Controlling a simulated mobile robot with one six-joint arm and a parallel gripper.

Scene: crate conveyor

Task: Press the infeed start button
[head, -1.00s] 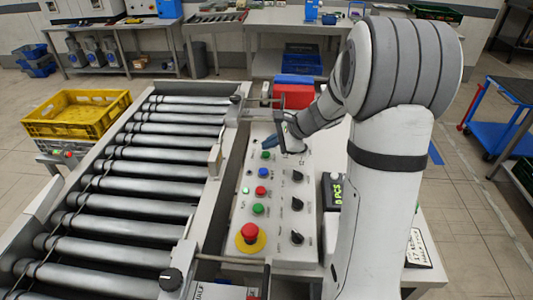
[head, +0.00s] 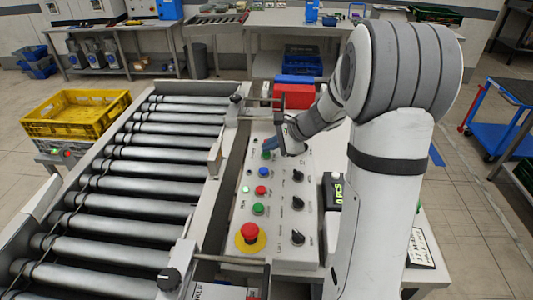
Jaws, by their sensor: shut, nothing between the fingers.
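The control panel (head: 284,236) stands right of the roller conveyor. It carries green buttons (head: 259,209), a red button (head: 261,190), a blue button (head: 263,172), black selector knobs (head: 297,203) and a red emergency stop (head: 249,233) on a yellow ring. The labels are too small to read, so I cannot tell which button is the infeed start. My gripper (head: 270,144) is shut and empty at the panel's far end. Its blue fingertips are just above the farthest green button (head: 266,155). I cannot tell whether they touch it.
The roller conveyor (head: 140,170) fills the left side. A yellow crate (head: 75,118) stands beyond its left edge. A red box (head: 294,96) is behind my gripper. A small display (head: 338,192) stands right of the panel. A blue cart (head: 500,125) is at the far right.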

